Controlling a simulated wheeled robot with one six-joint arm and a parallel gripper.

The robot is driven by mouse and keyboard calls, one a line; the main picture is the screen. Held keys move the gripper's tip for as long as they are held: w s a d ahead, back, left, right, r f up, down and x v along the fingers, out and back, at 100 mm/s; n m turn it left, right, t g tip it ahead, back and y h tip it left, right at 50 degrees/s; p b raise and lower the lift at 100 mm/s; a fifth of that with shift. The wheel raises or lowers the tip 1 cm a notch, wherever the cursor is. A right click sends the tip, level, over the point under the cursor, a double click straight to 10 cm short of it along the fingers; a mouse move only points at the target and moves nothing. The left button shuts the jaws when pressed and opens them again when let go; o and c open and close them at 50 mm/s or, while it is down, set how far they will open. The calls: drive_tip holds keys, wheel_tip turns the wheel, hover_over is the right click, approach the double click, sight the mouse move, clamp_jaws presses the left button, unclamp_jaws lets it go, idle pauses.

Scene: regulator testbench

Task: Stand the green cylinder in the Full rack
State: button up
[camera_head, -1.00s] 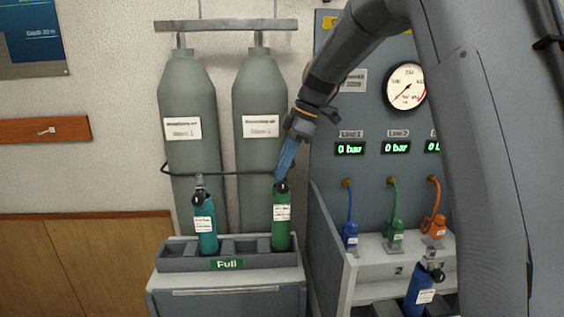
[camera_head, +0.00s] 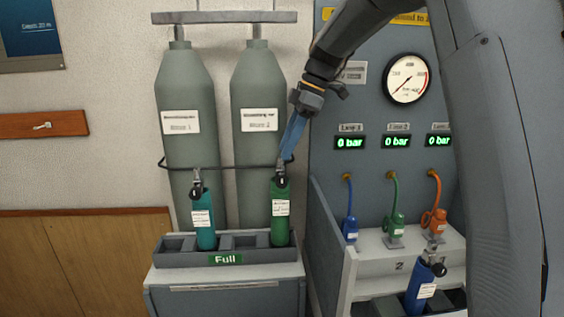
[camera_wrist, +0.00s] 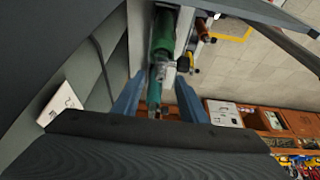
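The green cylinder (camera_head: 281,215) stands upright in the rightmost compartment of the Full rack (camera_head: 190,261). Its metal valve and dark knob show at the top. In the wrist view the green cylinder (camera_wrist: 163,32) lies just beyond the fingertips, with its valve between their lines. My gripper (camera_head: 287,154) is just above and slightly right of the valve in the head view. In the wrist view the two blue fingers of my gripper (camera_wrist: 161,76) are spread apart with nothing clamped between them. The lower end of the green cylinder is hidden inside the rack.
A teal cylinder (camera_head: 204,220) stands in the same rack, with empty compartments around it. Two tall grey tanks (camera_head: 187,130) stand behind. The gauge panel (camera_head: 395,110) and a bench with a blue cylinder (camera_head: 420,290) and hoses are to the right.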

drive_tip(key=b+v, duration=0.1)
drive_tip(key=v, duration=0.6)
drive_tip(key=shift+r+b, duration=0.15)
drive_tip(key=shift+b, duration=0.2)
drive_tip(key=shift+d, duration=0.1)
